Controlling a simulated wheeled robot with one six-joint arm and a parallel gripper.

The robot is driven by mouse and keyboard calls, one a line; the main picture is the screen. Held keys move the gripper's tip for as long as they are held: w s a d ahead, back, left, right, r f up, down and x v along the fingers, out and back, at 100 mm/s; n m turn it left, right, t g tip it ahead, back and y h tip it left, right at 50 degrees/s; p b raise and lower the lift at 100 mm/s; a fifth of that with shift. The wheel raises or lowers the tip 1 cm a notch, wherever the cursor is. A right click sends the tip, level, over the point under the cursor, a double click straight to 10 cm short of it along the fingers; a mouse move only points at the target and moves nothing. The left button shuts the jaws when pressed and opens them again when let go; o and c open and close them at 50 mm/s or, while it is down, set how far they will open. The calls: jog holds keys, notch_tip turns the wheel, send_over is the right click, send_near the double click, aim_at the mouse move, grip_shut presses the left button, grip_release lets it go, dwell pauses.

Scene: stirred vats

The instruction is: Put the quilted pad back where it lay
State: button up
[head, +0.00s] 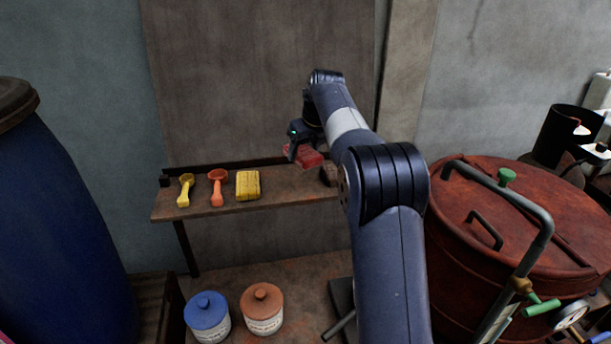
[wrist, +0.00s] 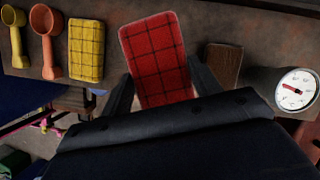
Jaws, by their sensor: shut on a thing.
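A red quilted pad (wrist: 158,62) with dark stitched lines is between the fingers of my gripper (wrist: 160,88) in the wrist view. In the head view the red pad (head: 304,156) shows above the wall shelf (head: 278,187), beside my gripper (head: 298,148). A yellow quilted pad (head: 248,185) lies on the shelf, to the left of the red one; it also shows in the wrist view (wrist: 86,50). Whether the red pad touches the shelf is hard to tell.
An orange scoop (head: 218,188) and a yellow scoop (head: 185,190) lie left on the shelf. A brown block (wrist: 223,65) and a round dial (wrist: 296,90) are right of the red pad. A red vat (head: 470,240) stands right; blue (head: 207,315) and orange jars (head: 262,308) stand below.

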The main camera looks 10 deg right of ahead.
aim_at(302, 184)
notch_tip(302, 184, down, 8)
jog(key=shift+s+f+p, duration=0.1)
jog(key=shift+f+p, duration=0.05)
jog(key=shift+p, duration=0.35)
jog(key=o, duration=0.8)
jog(key=shift+f, duration=0.1)
jog(key=shift+o, duration=0.2)
jog(key=b+v, duration=0.1)
jog(key=v, duration=1.1)
jog(key=shift+b, duration=0.4)
